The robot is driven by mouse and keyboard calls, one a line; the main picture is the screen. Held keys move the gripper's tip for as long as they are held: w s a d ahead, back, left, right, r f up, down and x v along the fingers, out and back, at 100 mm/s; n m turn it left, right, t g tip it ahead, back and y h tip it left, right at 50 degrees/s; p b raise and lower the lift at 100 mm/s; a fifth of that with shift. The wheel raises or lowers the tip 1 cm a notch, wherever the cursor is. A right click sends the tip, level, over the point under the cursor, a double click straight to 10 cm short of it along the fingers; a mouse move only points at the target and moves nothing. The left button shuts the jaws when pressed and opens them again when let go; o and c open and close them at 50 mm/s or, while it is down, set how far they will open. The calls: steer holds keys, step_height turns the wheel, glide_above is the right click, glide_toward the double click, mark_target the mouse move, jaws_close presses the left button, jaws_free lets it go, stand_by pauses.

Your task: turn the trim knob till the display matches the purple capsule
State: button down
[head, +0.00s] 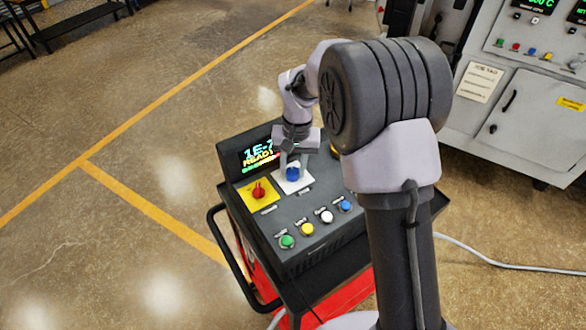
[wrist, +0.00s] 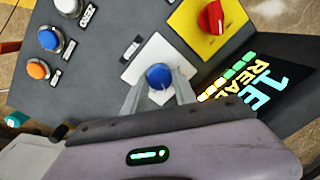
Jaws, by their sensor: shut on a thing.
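The blue trim knob (head: 292,175) sits on a white plate on the sloping top of a dark control box. My gripper (head: 292,161) reaches down over it and is shut on it. The wrist view shows the blue knob (wrist: 158,75) between the two grey fingers. The display (head: 259,155) is left of the knob and reads "1E-7" and "READY", with a coloured bar row below. In the wrist view the display (wrist: 255,80) is rotated and partly cut off. I see no purple capsule in either view.
A red knob (head: 258,191) on a yellow plate is close beside the trim knob. Green (head: 287,241), yellow (head: 307,230), white (head: 326,216) and blue (head: 344,206) buttons line the front. The box stands on a red cart.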

mark_target(297, 171)
steer(key=shift+m, duration=0.6)
steer(key=c, duration=1)
jaws_free()
step_height(297, 171, up, 18)
steer(key=d+p, duration=0.1)
steer(key=p, duration=0.1)
steer(key=shift+f, duration=0.25)
steer(key=shift+s+f, duration=0.1)
steer(key=shift+s, duration=0.05)
